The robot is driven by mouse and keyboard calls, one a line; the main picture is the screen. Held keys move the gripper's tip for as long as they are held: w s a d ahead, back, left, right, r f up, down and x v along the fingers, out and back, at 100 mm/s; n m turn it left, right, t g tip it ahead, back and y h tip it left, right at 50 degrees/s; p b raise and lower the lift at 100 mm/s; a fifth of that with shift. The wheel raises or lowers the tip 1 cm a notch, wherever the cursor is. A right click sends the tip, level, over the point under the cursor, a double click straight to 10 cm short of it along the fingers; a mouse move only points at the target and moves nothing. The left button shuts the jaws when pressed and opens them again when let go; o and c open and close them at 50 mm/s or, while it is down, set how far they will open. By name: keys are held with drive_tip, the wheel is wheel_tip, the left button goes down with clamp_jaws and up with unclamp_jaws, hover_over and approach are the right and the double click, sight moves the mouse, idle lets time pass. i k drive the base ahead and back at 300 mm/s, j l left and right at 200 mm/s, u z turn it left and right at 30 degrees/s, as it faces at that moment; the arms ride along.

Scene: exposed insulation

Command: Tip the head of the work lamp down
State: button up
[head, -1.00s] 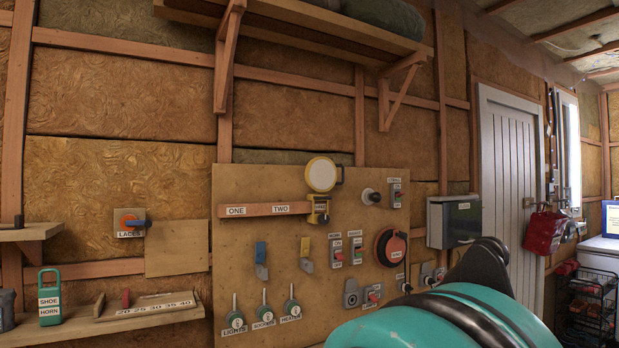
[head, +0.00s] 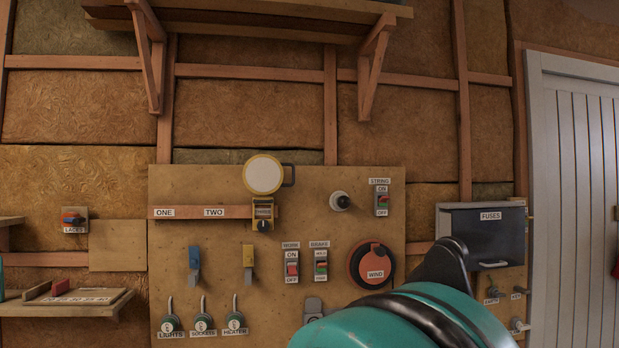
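The work lamp's round head (head: 263,174), pale-faced with a yellow rim, sits near the top middle of the wooden board. A dark handle sticks out from its right side. Below it a yellow bracket (head: 262,213) with a dark knob sits at the right end of the wooden rail marked ONE and TWO. The lamp's face points toward me. My teal arm with a black part fills the lower right, below and right of the lamp and well apart from it. My gripper's fingers cannot be made out.
The board (head: 340,290) also carries a red switch (head: 292,269), a green switch (head: 321,266), an orange WIND reel (head: 372,265), blue and yellow levers and several green toggles. A shelf (head: 250,14) overhangs above. A FUSES box (head: 482,235) and white door stand right.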

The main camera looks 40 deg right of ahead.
sight(262, 175)
drive_tip(key=k+l, duration=0.15)
drive_tip(key=l, duration=0.25)
drive_tip(key=k+l, duration=0.15)
drive_tip(key=l, duration=0.25)
drive_tip(key=k+l, duration=0.1)
drive_tip(key=l, duration=0.25)
drive_tip(key=k+l, duration=0.15)
drive_tip(key=l, duration=0.25)
drive_tip(key=k+l, duration=0.15)
drive_tip(key=l, duration=0.25)
drive_tip(key=k+l, duration=0.15)
drive_tip(key=l, duration=0.25)
drive_tip(key=i+u, duration=0.05)
